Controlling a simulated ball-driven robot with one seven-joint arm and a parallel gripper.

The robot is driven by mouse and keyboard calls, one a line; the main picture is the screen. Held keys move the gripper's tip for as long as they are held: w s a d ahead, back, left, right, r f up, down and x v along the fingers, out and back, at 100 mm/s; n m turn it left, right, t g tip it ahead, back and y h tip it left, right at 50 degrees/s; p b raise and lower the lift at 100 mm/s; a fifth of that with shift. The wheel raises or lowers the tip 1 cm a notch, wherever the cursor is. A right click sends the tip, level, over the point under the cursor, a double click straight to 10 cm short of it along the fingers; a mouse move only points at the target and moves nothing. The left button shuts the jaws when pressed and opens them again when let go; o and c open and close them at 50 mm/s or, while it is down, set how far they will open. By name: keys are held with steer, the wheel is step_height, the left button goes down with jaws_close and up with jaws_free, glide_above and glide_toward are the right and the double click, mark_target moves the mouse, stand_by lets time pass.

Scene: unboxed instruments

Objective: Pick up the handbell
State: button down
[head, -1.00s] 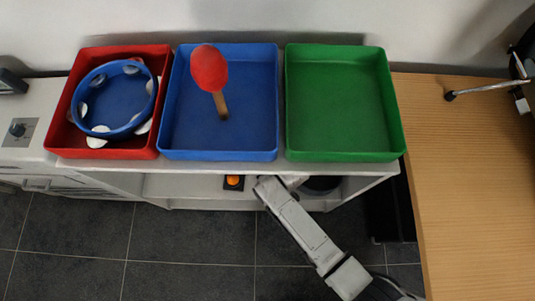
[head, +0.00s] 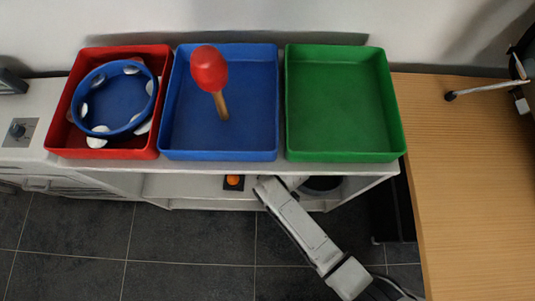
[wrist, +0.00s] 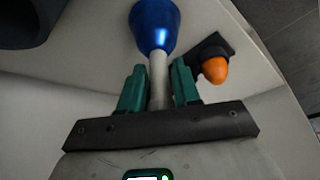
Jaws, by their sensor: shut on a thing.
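In the wrist view, the handbell has a blue cup (wrist: 155,27) and a pale grey handle (wrist: 158,75). The cup points away from my gripper. My gripper (wrist: 158,82) has its two green fingers on either side of the handle and is shut on it. The lower end of the handle is hidden behind the gripper's dark bar. In the head view my arm reaches under the top of the white shelf unit, and the gripper and the handbell are hidden there.
On the shelf top stand a red tray (head: 166,146) with a blue tambourine (head: 84,128), a blue tray (head: 218,155) with a red maraca (head: 209,70), and an empty green tray (head: 340,105). An orange object on a black base (wrist: 214,69) is close right of the handbell.

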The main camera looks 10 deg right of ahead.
steer(key=shift+r, duration=0.35)
steer(key=s+d+p, duration=0.3)
steer(key=s+d, duration=0.7)
steer(key=s, duration=0.4)
steer(key=shift+s+d+r, duration=0.25)
steer(key=shift+s, duration=0.15)
